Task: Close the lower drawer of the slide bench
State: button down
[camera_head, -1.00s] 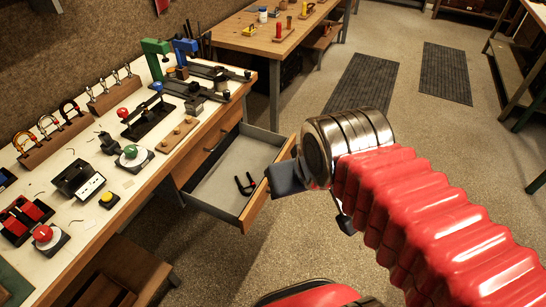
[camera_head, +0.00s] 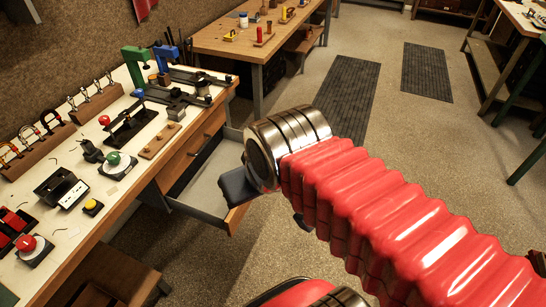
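The lower drawer (camera_head: 197,203) of the slide bench (camera_head: 178,147) stands open in the left middle of the view. It has a grey tray and a wooden front (camera_head: 236,216). My gripper (camera_head: 237,187) is a dark block at the end of my arm. It overlaps the drawer's front and hides its far end and part of the tray. I cannot tell whether it touches the front, and its fingers cannot be made out. The wooden drawer above (camera_head: 190,155) looks closed.
The bench top carries several tools, including a green press (camera_head: 139,62), a blue press (camera_head: 166,60) and a yellow button (camera_head: 93,207). A second wooden bench (camera_head: 222,38) stands behind. A low wooden stool (camera_head: 125,268) stands at lower left. Dark mats (camera_head: 347,95) lie on open floor to the right.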

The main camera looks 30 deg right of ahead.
aim_at(202, 200)
jog(key=z, duration=0.05)
jog(key=i, duration=1)
jog(key=u, duration=0.05)
